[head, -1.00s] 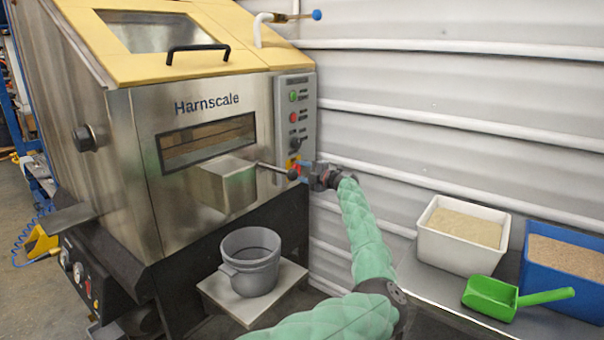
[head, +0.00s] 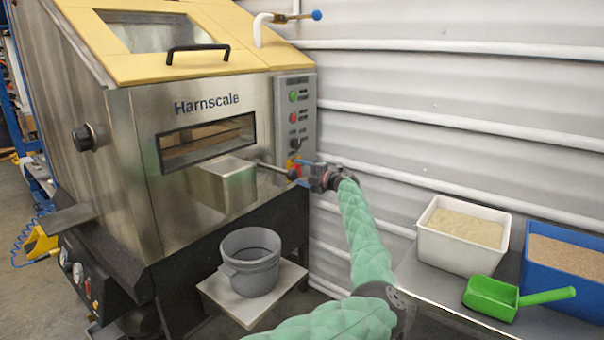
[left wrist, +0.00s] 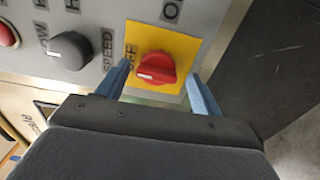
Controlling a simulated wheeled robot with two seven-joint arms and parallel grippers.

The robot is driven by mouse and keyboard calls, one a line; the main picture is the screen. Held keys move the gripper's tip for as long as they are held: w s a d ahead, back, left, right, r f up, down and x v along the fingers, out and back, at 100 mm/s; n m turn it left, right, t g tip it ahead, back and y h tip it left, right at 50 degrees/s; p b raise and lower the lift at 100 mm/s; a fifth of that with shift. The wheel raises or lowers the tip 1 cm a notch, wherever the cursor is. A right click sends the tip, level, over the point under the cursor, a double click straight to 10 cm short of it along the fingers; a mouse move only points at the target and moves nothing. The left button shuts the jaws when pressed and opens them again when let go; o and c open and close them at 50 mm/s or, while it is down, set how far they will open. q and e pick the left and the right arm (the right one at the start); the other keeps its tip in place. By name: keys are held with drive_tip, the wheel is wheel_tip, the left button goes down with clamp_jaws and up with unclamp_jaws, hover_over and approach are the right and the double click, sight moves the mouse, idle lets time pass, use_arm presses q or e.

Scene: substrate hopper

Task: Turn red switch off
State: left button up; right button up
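The red switch (left wrist: 157,68) is a rotary knob on a yellow plate (left wrist: 185,45) on the grey control panel (head: 296,100). Its white mark is at the left end of its handle in the left wrist view, close to the "OFF" lettering. My left gripper (left wrist: 160,85) is open, with one blue finger on each side of the knob; I cannot tell whether they touch it. In the head view my left gripper (head: 303,170) is at the panel's lower end and largely hides the switch. My right gripper is not in view.
A black speed knob (left wrist: 70,50) and a red button (left wrist: 8,34) sit beside the switch. A metal outlet box (head: 222,187) juts out left of my gripper, above a grey bucket (head: 250,262). A white tub (head: 462,240), green scoop (head: 490,298) and blue tub (head: 565,265) stand right.

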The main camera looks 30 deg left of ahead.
use_arm(q)
drive_tip(key=shift+r, duration=0.15)
drive_tip(key=d+p, duration=0.1)
drive_tip(key=d, duration=0.6)
drive_tip(key=shift+s+d, duration=0.3)
drive_tip(key=shift+d, duration=0.1)
idle(0.3)
